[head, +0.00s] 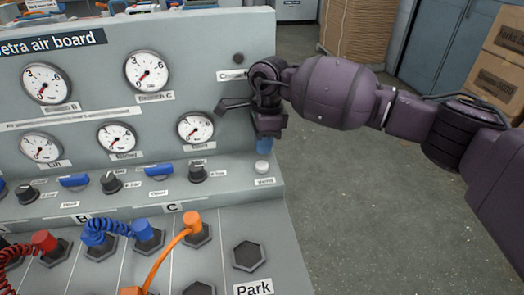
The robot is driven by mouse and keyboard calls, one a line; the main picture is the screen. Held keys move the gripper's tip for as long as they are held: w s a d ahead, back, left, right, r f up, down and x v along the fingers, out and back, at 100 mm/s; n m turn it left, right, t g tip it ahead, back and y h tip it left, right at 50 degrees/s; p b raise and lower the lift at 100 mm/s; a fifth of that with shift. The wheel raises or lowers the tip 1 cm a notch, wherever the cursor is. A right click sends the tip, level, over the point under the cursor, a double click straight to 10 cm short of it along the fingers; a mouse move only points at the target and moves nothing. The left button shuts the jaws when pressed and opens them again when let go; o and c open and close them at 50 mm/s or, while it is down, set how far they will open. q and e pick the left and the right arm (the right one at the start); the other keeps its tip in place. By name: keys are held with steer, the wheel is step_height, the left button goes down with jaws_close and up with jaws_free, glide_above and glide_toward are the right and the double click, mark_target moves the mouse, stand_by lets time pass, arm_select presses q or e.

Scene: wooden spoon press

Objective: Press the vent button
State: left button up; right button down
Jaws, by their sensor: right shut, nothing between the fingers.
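The grey air board (200,50) fills the left and middle of the head view. My right gripper (265,136) is in front of its right end, shut and empty, with its fingers pointing down. A small round whitish button (263,167) sits on the sloped lower ledge just below the fingertips; a gap seems to show between them, but contact is hard to judge. The label under this button is too small to read surely. A blue patch shows right at the fingertips; I cannot tell what it belongs to. No readable vent label shows. My left gripper is out of view.
Several round gauges (147,71) and black knobs (197,172) lie left of my gripper. Blue and orange hoses (168,258) plug into the lower panel, beside an empty Park socket (248,255). Floor (340,200) is open right of the board; cardboard boxes (497,75) stand behind.

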mark_target(262, 164)
steer(key=shift+s+a+r+p, duration=0.1)
steer(key=shift+r+p, duration=0.15)
steer(key=shift+r, duration=0.55)
steer(key=shift+s+a+r+p, duration=0.1)
steer(key=shift+r+p, duration=0.1)
steer(key=shift+r, duration=0.6)
